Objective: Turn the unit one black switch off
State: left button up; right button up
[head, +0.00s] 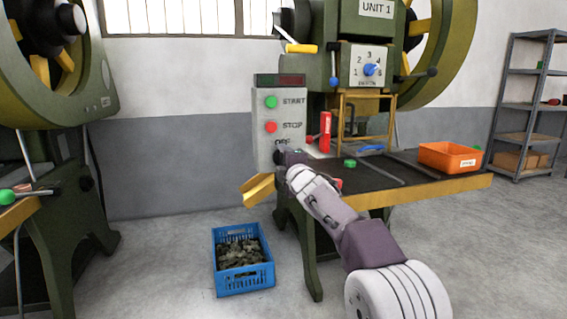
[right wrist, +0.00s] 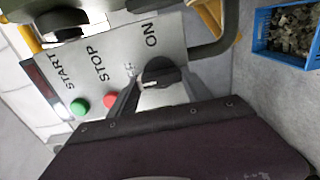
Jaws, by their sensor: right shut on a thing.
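The unit one control panel (head: 262,112) is a grey box on the green press, with a green START button (head: 271,102) and a red STOP button (head: 271,127). The black switch (right wrist: 160,72) sits on this panel beside the ON label in the right wrist view, and the OFF label beside it is partly covered. My right gripper (right wrist: 142,88) is at the switch, its fingers shut on the knob. In the head view my right gripper (head: 284,157) hides the switch. My left gripper is not in view.
A blue crate (head: 219,282) of dark scrap stands on the floor below the panel. An orange bin (head: 449,156), a red object (head: 325,132) and a green piece (head: 350,163) are on the press table.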

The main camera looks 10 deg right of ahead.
dwell(0.4)
jog(key=o, duration=1.4)
jog(key=shift+c, duration=0.2)
jog(key=shift+s, duration=0.1)
jog(key=s+b, duration=0.2)
jog(key=s, duration=0.7)
jog(key=shift+d, duration=0.15)
jog(key=shift+w, duration=0.1)
